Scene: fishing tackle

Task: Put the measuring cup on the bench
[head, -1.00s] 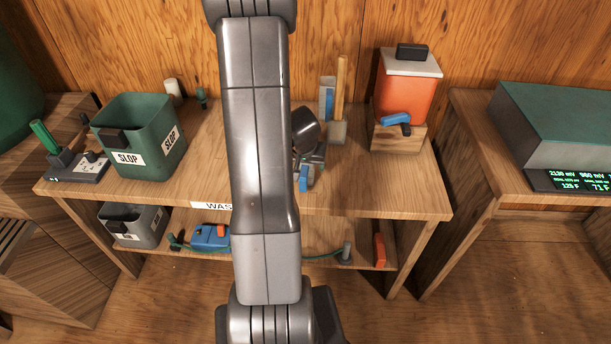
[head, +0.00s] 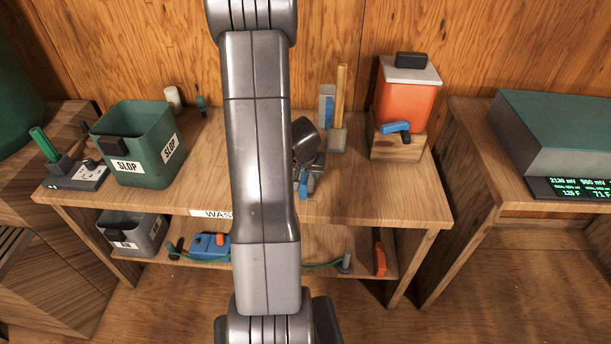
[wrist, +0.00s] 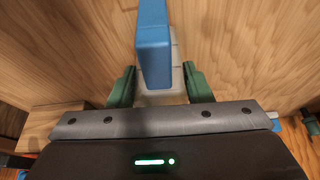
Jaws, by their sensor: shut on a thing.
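The measuring cup shows in the wrist view as an upright blue part (wrist: 153,45) with a pale, greyish body (wrist: 163,92) behind and below it. My gripper (wrist: 160,88) has its two green fingers on either side of the cup and is shut on it. In the head view my arm hides most of the gripper (head: 312,172); a small blue part of the cup (head: 303,184) shows beside the arm, over the middle of the wooden bench (head: 395,195). I cannot tell whether the cup touches the bench top.
A green slop bin (head: 140,165) stands at the bench's left. An orange container with a blue tap (head: 404,100) stands on a wooden block at the right. An upright wooden stick (head: 341,95) stands behind the gripper. The bench top's front right is clear. A lower shelf holds several things.

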